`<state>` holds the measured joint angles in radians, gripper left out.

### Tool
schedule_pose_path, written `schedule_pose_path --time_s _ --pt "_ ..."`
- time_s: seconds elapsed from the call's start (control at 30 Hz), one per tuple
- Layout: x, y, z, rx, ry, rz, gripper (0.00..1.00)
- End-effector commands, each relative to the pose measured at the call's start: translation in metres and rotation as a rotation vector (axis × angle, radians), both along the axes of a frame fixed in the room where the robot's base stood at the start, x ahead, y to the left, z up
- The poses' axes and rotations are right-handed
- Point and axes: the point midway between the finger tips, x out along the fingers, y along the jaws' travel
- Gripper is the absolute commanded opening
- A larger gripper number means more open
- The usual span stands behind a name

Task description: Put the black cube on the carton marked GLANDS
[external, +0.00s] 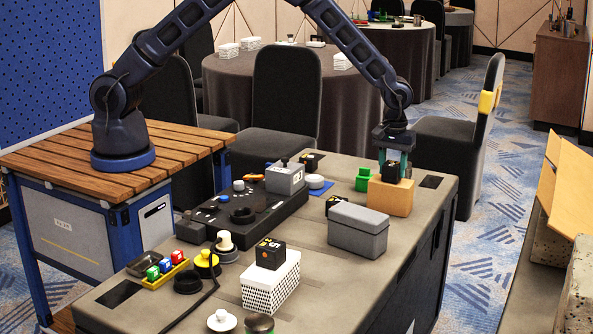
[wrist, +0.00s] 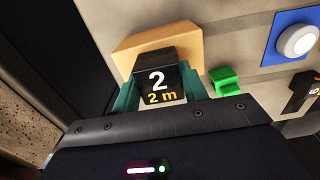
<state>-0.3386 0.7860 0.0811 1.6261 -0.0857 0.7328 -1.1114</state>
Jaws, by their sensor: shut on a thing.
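My gripper (external: 392,168) has its teal fingers shut on a black cube (external: 391,172) at the far right of the table. The wrist view shows the cube (wrist: 160,82) between the fingers, with "2" in white and "2 m" in yellow on its face. The cube is upright at the top of a tan carton (external: 390,199); I cannot tell whether it touches the carton or is just above it. In the wrist view, the carton (wrist: 145,45) shows behind the cube. No GLANDS marking is readable on any carton here.
A green block (external: 363,183) stands close left of the tan carton. A grey carton (external: 357,232) is nearer the camera. Another black cube (external: 270,254) sits on a black-and-white patterned carton (external: 270,285). A black control panel (external: 245,210) lies to the left.

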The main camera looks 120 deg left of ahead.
Motion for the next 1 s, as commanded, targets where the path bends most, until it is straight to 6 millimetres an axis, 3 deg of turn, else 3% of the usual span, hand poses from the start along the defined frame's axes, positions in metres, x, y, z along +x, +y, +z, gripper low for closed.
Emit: schedule_pose_path --time_s 0.23,0.27,0.37,0.73,1.0 --pt "0.000 0.000 -0.003 0.000 0.000 0.000 0.20" --pt "0.000 0.000 -0.002 0.000 0.000 0.001 0.47" --pt "0.000 0.000 -0.002 0.000 0.000 0.000 0.65" --pt "0.000 0.000 0.002 0.000 -0.001 0.000 0.65" --pt "0.001 0.000 0.044 0.002 -0.004 0.000 0.65"
